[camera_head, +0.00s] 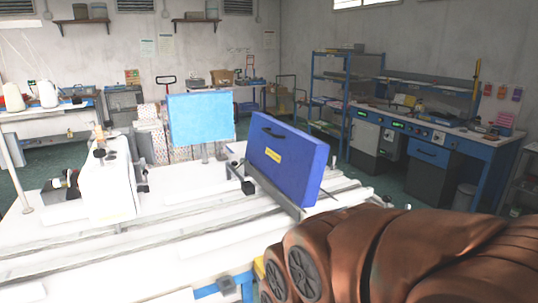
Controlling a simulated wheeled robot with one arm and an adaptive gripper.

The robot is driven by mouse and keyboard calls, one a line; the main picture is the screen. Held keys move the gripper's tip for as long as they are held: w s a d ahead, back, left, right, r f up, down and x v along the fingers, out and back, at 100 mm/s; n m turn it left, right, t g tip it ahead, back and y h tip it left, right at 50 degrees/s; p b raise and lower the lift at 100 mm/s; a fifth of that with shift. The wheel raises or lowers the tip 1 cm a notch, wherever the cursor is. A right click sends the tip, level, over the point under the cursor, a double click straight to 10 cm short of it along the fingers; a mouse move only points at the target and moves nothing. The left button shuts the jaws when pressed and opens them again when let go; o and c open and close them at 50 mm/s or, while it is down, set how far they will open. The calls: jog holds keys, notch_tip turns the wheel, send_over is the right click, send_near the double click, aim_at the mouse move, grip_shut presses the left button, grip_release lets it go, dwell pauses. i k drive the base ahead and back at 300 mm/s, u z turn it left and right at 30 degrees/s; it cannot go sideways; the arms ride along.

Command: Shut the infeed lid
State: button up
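The infeed lid appears to be the thick dark blue panel (287,163) with a black handle near its top and a yellow label. It stands raised, nearly upright and a little tilted, on the white machine table (175,208). Its lower edge sits by a metal rail and bracket. The copper-brown arm in the lower right corner is mine. It is in front of the lid and to its right, and it hides part of the table's right end. My gripper is not in view.
A light blue panel (201,118) stands on a post behind and left of the lid. A white sewing head (106,180) stands at the table's left. Long metal rails run across the table. A blue workbench (430,125) and shelf rack (335,92) stand at the back right, with open floor before them.

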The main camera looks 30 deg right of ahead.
aim_at(294, 160)
jog(key=u, duration=1)
jog(key=i, duration=1.05)
jog(key=z, duration=1.45)
